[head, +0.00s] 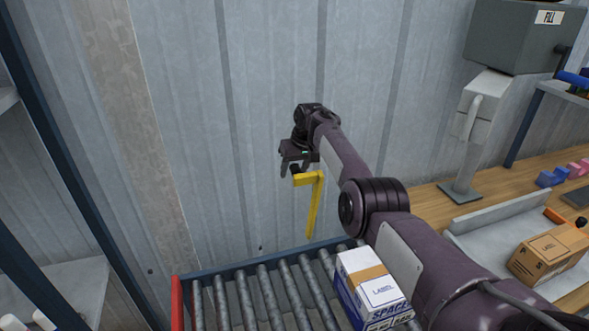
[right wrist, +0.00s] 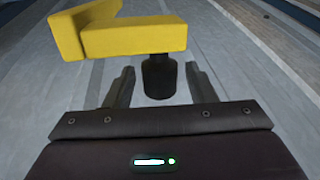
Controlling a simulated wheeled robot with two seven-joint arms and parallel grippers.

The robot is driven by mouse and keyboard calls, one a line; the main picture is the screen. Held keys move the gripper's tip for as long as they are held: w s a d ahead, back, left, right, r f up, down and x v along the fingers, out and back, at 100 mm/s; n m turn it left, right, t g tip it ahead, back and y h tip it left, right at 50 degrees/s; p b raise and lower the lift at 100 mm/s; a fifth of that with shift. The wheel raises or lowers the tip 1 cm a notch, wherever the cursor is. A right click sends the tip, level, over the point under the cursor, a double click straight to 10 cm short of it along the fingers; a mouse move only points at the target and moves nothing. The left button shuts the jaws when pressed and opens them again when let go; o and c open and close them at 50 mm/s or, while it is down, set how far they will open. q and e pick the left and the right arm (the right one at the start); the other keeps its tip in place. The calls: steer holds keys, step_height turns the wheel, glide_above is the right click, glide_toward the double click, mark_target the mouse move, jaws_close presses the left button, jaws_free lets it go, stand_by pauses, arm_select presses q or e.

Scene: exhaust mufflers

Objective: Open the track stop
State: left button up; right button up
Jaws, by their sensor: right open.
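The track stop is a yellow bent bar (head: 314,205) standing up at the far end of the roller track, in front of the metal wall. Its short upper arm points left and has a dark knob (right wrist: 159,77) under its end in the right wrist view. The yellow bar (right wrist: 125,38) crosses the top of that view. My right gripper (head: 297,169) is open at the stop's upper arm. In the right wrist view its two fingers stand on either side of the knob, with gaps visible on both sides. My left gripper is not in view.
The roller track (head: 266,297) has a blue frame and a red left end. A white and blue labelled box (head: 371,287) sits on its rollers, beside my right arm. A wooden bench (head: 428,203) with a grey tray and a cardboard box (head: 548,254) lies to the right.

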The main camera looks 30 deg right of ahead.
steer(key=shift+r, duration=0.1)
steer(key=shift+r, duration=0.25)
steer(key=b+v, duration=0.1)
steer(key=v, duration=0.5)
steer(key=shift+s+r, duration=0.2)
steer(key=shift+s+d+r, duration=0.1)
steer(key=shift+r, duration=0.2)
